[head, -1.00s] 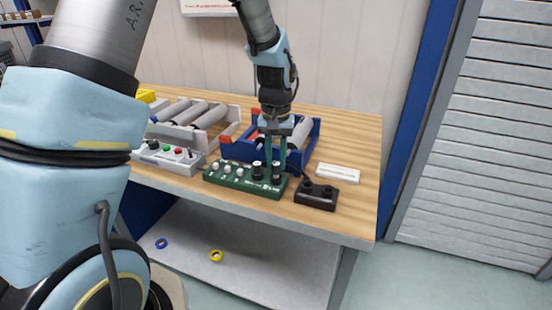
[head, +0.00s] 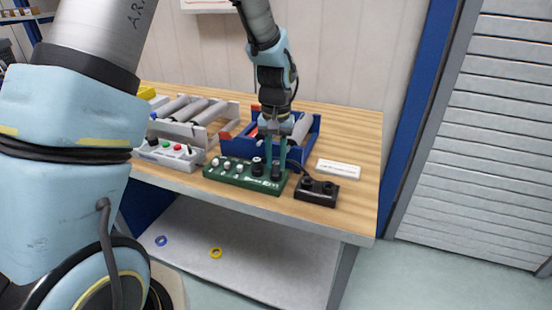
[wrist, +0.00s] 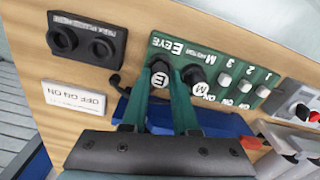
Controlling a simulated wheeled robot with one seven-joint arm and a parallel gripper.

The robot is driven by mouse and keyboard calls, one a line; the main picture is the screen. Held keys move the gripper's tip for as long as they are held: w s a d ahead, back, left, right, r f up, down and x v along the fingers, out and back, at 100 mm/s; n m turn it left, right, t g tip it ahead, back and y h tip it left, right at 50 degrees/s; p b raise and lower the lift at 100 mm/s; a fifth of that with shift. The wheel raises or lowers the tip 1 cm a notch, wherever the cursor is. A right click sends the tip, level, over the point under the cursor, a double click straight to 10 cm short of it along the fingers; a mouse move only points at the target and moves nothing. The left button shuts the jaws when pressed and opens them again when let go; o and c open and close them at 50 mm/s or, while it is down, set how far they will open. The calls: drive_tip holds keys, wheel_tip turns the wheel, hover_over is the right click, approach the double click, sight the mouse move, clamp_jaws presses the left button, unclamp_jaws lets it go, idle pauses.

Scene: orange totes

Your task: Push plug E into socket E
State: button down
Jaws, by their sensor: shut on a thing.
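Plug E (wrist: 159,77), black with a white E on its top, is between the fingertips of my gripper (wrist: 163,72) in the wrist view. The gripper is shut on it. In the head view my gripper (head: 276,161) reaches down over the right end of the green panel (head: 225,179), which also shows in the wrist view (wrist: 222,67). Socket E is hidden beneath the plug and fingers. How deep the plug sits cannot be told. Plug M (wrist: 197,84), black with a white M, stands on the panel right beside my right finger in the wrist view.
A black box (head: 316,193) with two round holders stands right of the panel. A white label block (head: 338,169) lies behind it. A blue bin (head: 236,149) is close behind the gripper. A grey control box (head: 177,155) stands left. Bare wood lies farther right.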

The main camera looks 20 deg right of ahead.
drive_tip(key=shift+f, duration=0.1)
drive_tip(key=c, duration=0.6)
unclamp_jaws()
wheel_tip(320, 180, up, 11)
drive_tip(key=b, duration=0.2)
drive_tip(key=shift+f, duration=0.1)
drive_tip(key=s+a+f+n, duration=0.2)
drive_tip(key=a+f, duration=0.1)
drive_tip(key=a, duration=1.2)
drive_tip(key=s+a+f+n+t, duration=0.1)
drive_tip(key=s+a+f+n, duration=0.1)
drive_tip(key=a, duration=1.3)
drive_tip(key=shift+f+n+t, duration=0.3)
drive_tip(key=shift+f+n, duration=0.2)
drive_tip(key=shift+n, duration=0.1)
